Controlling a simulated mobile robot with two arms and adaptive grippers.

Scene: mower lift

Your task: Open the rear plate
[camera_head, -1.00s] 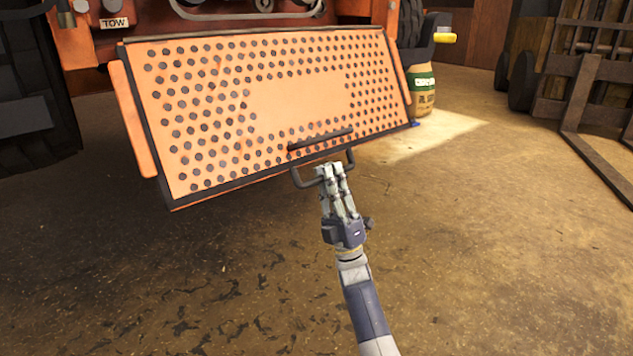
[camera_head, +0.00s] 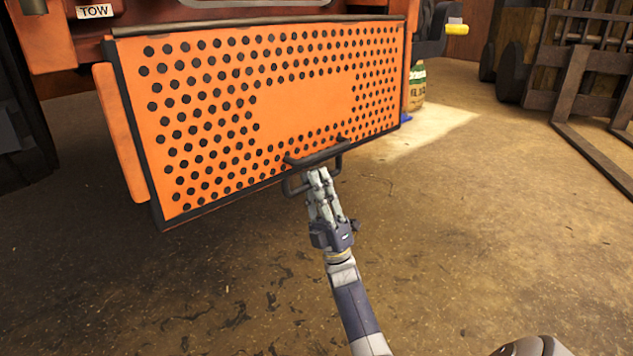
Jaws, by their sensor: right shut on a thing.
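The rear plate (camera_head: 300,105) is an orange panel with many dark round holes and a plain patch in the middle. It hangs at the back of the orange mower and is tilted, its lower edge above the floor. A dark bar handle (camera_head: 293,184) sticks out at its lower edge. My right gripper (camera_head: 318,180) reaches up from below and is shut on this handle; its fingers hide part of it. My left gripper is not in view.
A large dark tyre (camera_head: 20,110) stands at the left. A labelled container (camera_head: 417,85) stands behind the plate's right end. A pallet fork frame (camera_head: 570,90) stands at the right. The brown floor in front is clear.

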